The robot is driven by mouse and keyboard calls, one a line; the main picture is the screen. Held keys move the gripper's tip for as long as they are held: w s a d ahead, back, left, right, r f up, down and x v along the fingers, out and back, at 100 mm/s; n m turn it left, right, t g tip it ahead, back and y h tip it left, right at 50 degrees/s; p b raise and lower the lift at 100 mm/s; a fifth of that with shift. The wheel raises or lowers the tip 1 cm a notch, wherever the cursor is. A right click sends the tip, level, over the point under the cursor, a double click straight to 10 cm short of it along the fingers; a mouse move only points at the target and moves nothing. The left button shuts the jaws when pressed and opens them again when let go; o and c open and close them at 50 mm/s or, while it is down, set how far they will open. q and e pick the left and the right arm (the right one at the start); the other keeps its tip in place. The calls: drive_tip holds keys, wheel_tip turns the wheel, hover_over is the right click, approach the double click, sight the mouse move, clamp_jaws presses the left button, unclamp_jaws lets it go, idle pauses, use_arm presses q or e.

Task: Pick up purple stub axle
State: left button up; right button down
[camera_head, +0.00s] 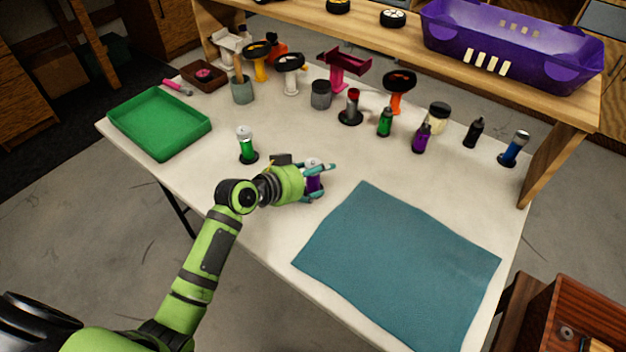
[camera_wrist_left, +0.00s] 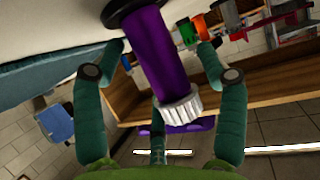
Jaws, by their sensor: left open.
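The purple stub axle (camera_head: 313,183) stands upright on the white table in the head view, with a pale cap on top. My left gripper (camera_head: 325,179) reaches in from the left, and its teal fingers are around the axle, which partly hides behind them. In the left wrist view the purple stub axle (camera_wrist_left: 152,58) shows large between the spread fingers (camera_wrist_left: 160,50), with its dark base and ribbed silver end. The fingers look apart from it, and the gripper is open. My right gripper is in neither view.
A green stub axle (camera_head: 246,147) stands left of my gripper. A green tray (camera_head: 160,122) lies at the left, a teal mat (camera_head: 397,262) at the front right. Small bottles, including a purple one (camera_head: 422,139), and holders line the back, below a shelf with a purple bin (camera_head: 515,45).

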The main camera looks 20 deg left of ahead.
use_arm(q)
drive_tip(key=c, duration=1.3)
